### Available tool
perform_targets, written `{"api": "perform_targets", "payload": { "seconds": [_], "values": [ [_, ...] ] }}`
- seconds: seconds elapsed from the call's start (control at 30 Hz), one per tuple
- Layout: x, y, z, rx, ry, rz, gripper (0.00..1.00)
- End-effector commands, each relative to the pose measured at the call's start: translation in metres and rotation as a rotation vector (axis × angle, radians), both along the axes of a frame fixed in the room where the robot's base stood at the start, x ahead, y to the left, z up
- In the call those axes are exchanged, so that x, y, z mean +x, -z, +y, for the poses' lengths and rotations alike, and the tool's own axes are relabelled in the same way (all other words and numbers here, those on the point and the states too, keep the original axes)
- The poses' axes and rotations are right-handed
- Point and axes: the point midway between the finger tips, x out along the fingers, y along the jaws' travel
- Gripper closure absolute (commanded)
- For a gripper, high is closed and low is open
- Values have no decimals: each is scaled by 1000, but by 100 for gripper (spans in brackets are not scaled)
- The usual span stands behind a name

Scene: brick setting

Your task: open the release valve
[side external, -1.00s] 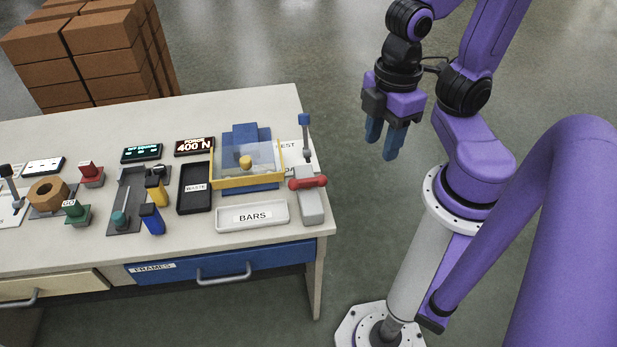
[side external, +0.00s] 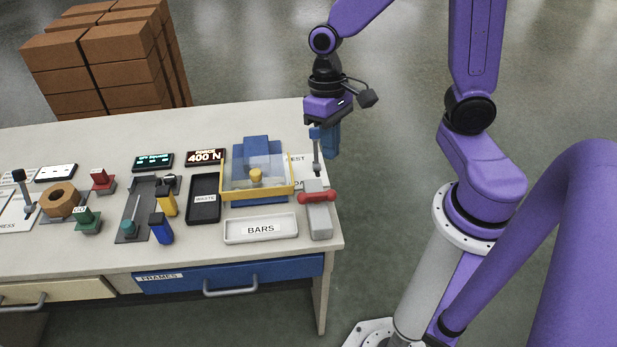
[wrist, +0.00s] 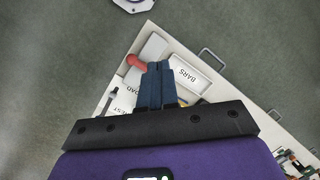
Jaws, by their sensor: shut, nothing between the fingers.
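In the wrist view the red handle (wrist: 136,62) is just left of my fingertips. My gripper (side external: 331,154) is above the bench's right edge, beside the blue-tipped lever and behind the red handle. Its blue fingers are together and empty, pointing down; they also show in the wrist view (wrist: 158,66). I cannot tell whether they touch the lever.
A white BARS tray (side external: 232,238) and a yellow-framed clear guard (side external: 228,190) lie left of the handle. A black bin (side external: 204,211), coloured switches and displays fill the bench (side external: 255,118) further left. Bricks (side external: 125,60) are stacked behind.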

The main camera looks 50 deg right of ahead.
Motion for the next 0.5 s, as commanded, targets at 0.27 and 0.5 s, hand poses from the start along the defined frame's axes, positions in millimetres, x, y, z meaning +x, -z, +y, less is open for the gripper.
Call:
{"api": "perform_targets", "payload": {
  "seconds": [0.27, 0.5],
  "values": [
    [56, 31, -33, 4, 454, 97, 100],
    [94, 61, -74, 13, 834, 179, 100]
  ]
}}
